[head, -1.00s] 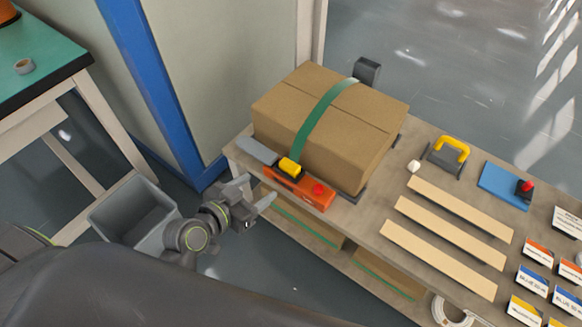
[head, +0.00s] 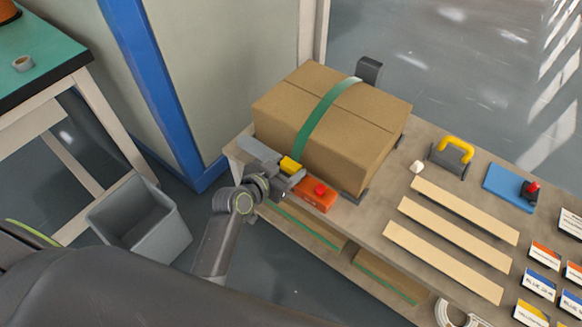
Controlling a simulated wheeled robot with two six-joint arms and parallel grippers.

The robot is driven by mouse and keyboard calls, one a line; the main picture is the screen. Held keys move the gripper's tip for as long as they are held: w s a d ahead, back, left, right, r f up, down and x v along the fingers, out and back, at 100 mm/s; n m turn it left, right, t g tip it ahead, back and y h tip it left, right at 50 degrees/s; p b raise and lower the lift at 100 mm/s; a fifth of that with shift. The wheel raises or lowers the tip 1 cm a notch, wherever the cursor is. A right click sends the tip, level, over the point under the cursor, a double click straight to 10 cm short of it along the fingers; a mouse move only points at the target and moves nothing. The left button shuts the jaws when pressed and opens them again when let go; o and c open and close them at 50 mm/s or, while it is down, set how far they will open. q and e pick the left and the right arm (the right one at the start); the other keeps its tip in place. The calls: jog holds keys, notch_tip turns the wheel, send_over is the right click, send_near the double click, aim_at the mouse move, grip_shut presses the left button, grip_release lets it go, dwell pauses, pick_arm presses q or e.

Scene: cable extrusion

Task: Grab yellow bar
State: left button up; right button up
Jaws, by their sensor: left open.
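A small yellow bar (head: 290,165) sits on top of an orange tool (head: 316,197) with a red knob, beside the cardboard box (head: 330,135) on the workbench. My left gripper (head: 285,178) is open at the left end of the orange tool. Its fingers are right by the yellow bar and partly cover the tool's end; I cannot tell whether they touch it. My right gripper is not in view.
A green strap (head: 318,118) runs over the box. A yellow-handled block (head: 456,150), several pale slats (head: 443,262), a blue plate (head: 508,187) and cards lie to the right. A grey bin (head: 140,225) stands at left.

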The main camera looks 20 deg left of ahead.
pick_arm(q)
jog(key=c, duration=0.8)
jog(key=shift+o, duration=0.2)
